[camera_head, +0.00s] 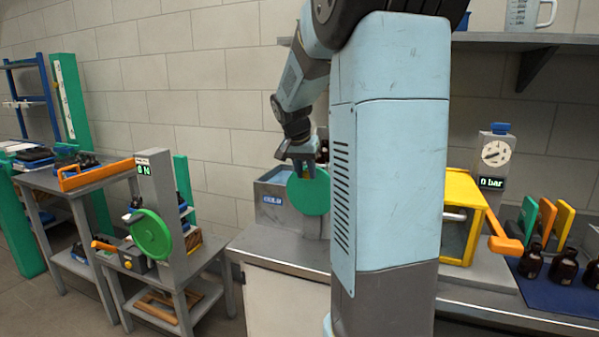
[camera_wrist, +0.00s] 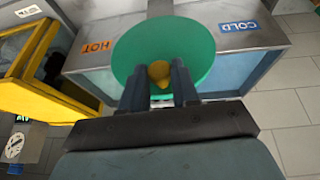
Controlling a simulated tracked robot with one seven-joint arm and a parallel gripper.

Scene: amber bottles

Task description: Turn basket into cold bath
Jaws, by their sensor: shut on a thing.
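A green disc (camera_wrist: 120,50) with a yellow knob (camera_wrist: 158,72) at its middle fills the centre of the wrist view. My gripper (camera_wrist: 159,85) is shut on the knob, one dark finger on each side. Behind the disc is a metal bath (camera_wrist: 90,22) with an orange HOT label on the left and a blue COLD label (camera_wrist: 240,26) on the right. In the head view the disc (camera_head: 309,194) stands in front of the bath (camera_head: 272,182), below my gripper (camera_head: 303,168). My arm hides the bath's right part. I cannot make out the basket; the disc may hide it.
A yellow-framed box (camera_head: 462,215) with an orange handle stands right of my arm, near a gauge reading 0 bar (camera_head: 495,160). Amber bottles (camera_head: 563,268) stand on a blue mat further right. A green-wheeled press (camera_head: 152,234) is on the left bench.

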